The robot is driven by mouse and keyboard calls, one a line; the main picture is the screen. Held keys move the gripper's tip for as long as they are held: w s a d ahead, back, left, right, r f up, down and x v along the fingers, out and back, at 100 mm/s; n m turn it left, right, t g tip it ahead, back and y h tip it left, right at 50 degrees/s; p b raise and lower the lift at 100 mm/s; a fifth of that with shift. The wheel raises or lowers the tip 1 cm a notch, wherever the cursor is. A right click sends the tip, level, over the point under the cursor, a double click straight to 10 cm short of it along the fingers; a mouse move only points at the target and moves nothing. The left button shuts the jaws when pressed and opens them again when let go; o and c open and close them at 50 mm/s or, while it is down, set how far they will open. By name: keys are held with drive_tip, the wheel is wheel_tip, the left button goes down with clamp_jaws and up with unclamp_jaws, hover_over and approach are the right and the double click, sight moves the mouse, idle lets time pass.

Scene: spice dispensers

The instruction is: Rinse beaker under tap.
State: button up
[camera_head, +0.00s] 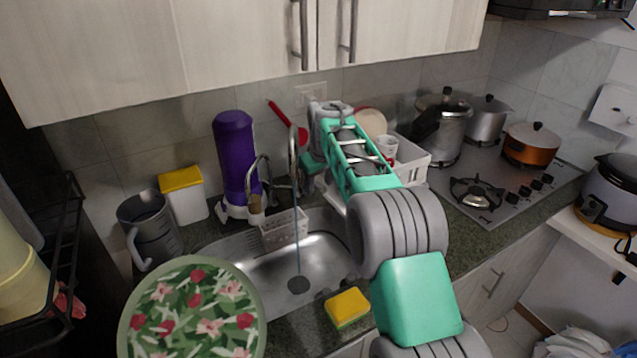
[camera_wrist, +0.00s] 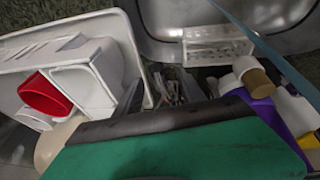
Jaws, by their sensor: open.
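The tap (camera_head: 293,150) is a tall thin spout standing at the back of the steel sink (camera_head: 325,250). A thin bluish stream (camera_head: 298,225) runs from it down to the drain; a similar blue strip (camera_wrist: 265,50) crosses the wrist view. My gripper (camera_wrist: 180,92) is open, with nothing seen between its fingers, behind the sink by the tap's base. In the head view my arm mostly hides it. A grey jug with a handle (camera_head: 150,228) stands left of the sink. I cannot tell which is the beaker.
The white dish rack (camera_head: 414,158) is right of my forearm. A purple dispenser (camera_head: 236,150), a yellow-lidded container (camera_head: 184,196) and a clear basket (camera_head: 284,230) are around the sink. A floral round item (camera_head: 193,310) and a sponge (camera_head: 347,307) are in front. The stove (camera_head: 500,190) is right.

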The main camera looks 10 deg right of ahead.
drive_tip(key=v, duration=0.7)
drive_tip(key=shift+s+r+b, duration=0.15)
drive_tip(key=shift+r+b, duration=0.25)
drive_tip(key=shift+a, duration=0.15)
